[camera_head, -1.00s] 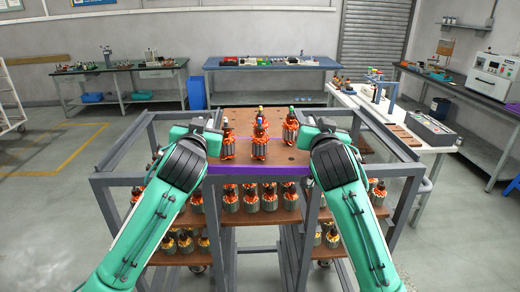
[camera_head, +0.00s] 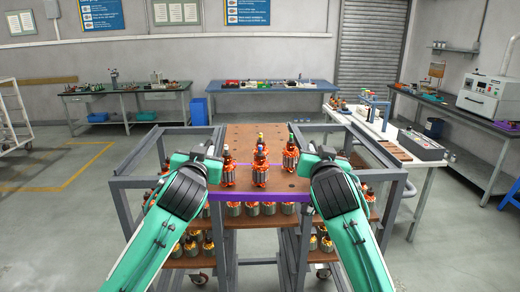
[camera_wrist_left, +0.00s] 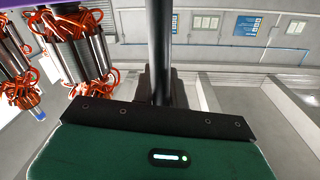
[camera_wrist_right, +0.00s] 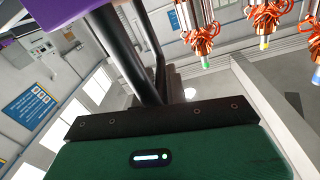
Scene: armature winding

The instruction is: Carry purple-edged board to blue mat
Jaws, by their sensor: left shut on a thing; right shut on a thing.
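The purple-edged board (camera_head: 288,187) is brown, with its purple edge facing me, and lies level at the top of the grey rack. Several copper-wound armatures (camera_head: 261,174) stand upright on it. My left gripper (camera_head: 207,157) is at its left side and my right gripper (camera_head: 316,157) at its right side, both shut on it; the fingers are mostly hidden by the wrists. The purple edge also shows in the right wrist view (camera_wrist_right: 60,10). I cannot pick out the blue mat with certainty; a blue-topped table (camera_head: 262,88) stands at the back.
The rack (camera_head: 130,181) stands around the board, with more armatures on shelves below. A white table (camera_head: 405,150) with fixtures is close on the right. A green-topped bench (camera_head: 125,90) stands back left. The floor (camera_head: 60,220) at left is clear.

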